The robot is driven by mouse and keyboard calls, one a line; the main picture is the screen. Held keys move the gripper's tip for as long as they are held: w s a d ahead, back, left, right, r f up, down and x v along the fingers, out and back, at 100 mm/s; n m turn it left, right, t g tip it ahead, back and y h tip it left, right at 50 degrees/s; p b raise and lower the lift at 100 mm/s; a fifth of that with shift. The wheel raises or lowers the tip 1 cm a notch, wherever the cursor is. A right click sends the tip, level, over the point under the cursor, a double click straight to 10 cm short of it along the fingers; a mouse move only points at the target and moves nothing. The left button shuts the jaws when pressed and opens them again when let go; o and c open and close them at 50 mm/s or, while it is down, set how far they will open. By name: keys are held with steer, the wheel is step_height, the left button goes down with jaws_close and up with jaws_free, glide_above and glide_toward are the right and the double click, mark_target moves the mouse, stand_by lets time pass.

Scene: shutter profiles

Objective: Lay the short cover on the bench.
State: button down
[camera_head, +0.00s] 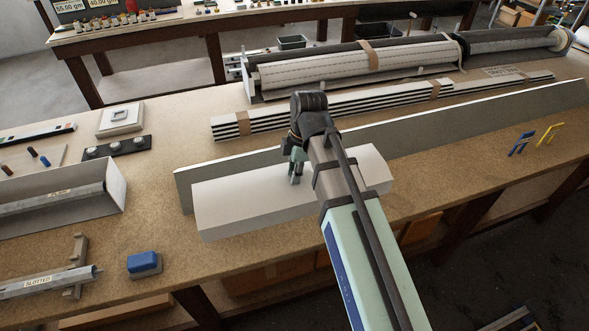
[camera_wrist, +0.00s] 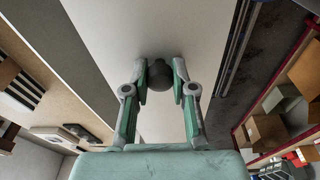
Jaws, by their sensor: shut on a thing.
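The short cover (camera_head: 240,202) is a white, box-like panel in the middle of the head view, at the front part of the bench (camera_head: 420,190). My gripper (camera_head: 296,176) is over its top, right of its middle. In the wrist view, my fingers are closed around a dark round knob (camera_wrist: 160,74) on the cover's pale face (camera_wrist: 130,25). The cover looks roughly level. Its front lower edge lies close to the bench's front edge; I cannot tell whether it touches the bench. My arm hides part of its right side.
A long white panel (camera_head: 450,129) stands right behind the cover. Behind it lie striped slats (camera_head: 350,101) and a roller shutter (camera_head: 340,66). At left are an open white box (camera_head: 115,185), a slotted profile (camera_head: 45,286) and a blue block (camera_head: 144,261). Blue and yellow pieces (camera_head: 550,133) lie at right.

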steer(key=shift+f+b, duration=1.4)
steer(key=shift+f, duration=1.95)
steer(key=c, duration=0.9)
jaws_free()
steer(key=r, duration=0.4)
steer(key=d+r, duration=0.1)
steer(key=r, duration=0.6)
steer(key=shift+w+d+r, duration=0.1)
steer(key=shift+d+r, duration=0.3)
